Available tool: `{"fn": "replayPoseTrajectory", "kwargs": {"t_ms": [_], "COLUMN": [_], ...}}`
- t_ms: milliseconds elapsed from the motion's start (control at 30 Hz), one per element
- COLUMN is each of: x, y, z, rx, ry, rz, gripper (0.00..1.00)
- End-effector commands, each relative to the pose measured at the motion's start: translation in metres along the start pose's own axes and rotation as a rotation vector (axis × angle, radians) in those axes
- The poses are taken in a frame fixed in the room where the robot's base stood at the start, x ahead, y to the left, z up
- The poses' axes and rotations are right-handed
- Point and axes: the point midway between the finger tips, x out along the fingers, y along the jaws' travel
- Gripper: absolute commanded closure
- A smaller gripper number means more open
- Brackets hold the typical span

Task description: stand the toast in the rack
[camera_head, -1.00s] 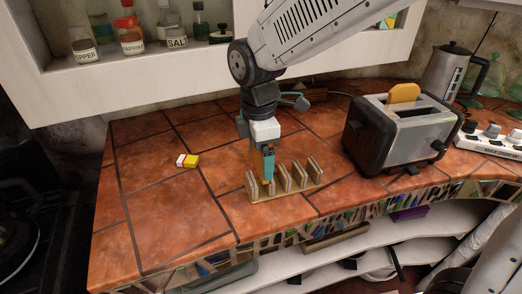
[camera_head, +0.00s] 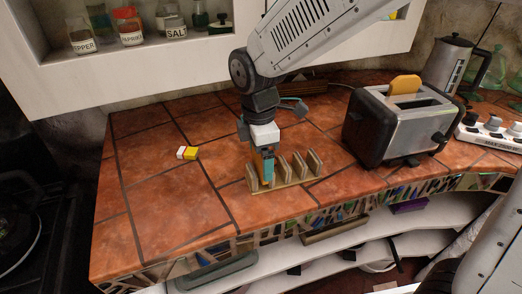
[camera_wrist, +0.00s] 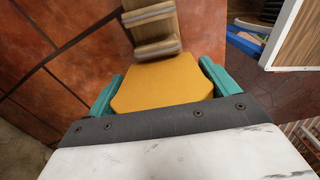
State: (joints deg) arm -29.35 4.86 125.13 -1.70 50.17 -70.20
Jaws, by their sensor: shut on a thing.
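My gripper (camera_head: 266,169) points down at the left end of the wooden toast rack (camera_head: 285,186). Its teal fingers are shut on a golden slice of toast (camera_wrist: 163,85), which fills the space between them in the wrist view. In the head view the fingers and wrist mostly hide this slice. The rack stands on the counter, with its upright dividers to the right of my gripper. Part of the rack (camera_wrist: 150,30) shows beyond the toast in the wrist view. I cannot tell whether the toast's lower edge is inside a slot.
A toaster (camera_head: 395,130) stands right of the rack with another toast slice (camera_head: 405,85) sticking out. A small white-and-yellow block (camera_head: 188,153) lies to the left. A metal pot (camera_head: 447,65) and a power strip (camera_head: 490,135) are far right.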

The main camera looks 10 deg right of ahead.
Motion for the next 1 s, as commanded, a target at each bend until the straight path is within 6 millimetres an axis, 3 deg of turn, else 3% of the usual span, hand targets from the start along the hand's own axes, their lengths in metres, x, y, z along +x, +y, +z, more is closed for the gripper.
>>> {"fn": "replayPoseTrajectory", "kwargs": {"t_ms": [700, 733, 767, 1000], "x": [0.0118, 0.0118, 0.0118, 0.0118], "y": [-0.0001, -0.0001, -0.0001, -0.0002], "z": [-0.0002, -0.0002, -0.0002, -0.0002], "rx": [0.000, 0.000, 0.000, 0.000], "ry": [0.000, 0.000, 0.000, 0.000], "rz": [0.000, 0.000, 0.000, 0.000], "gripper": [0.22, 0.08, 0.01, 0.01]}}
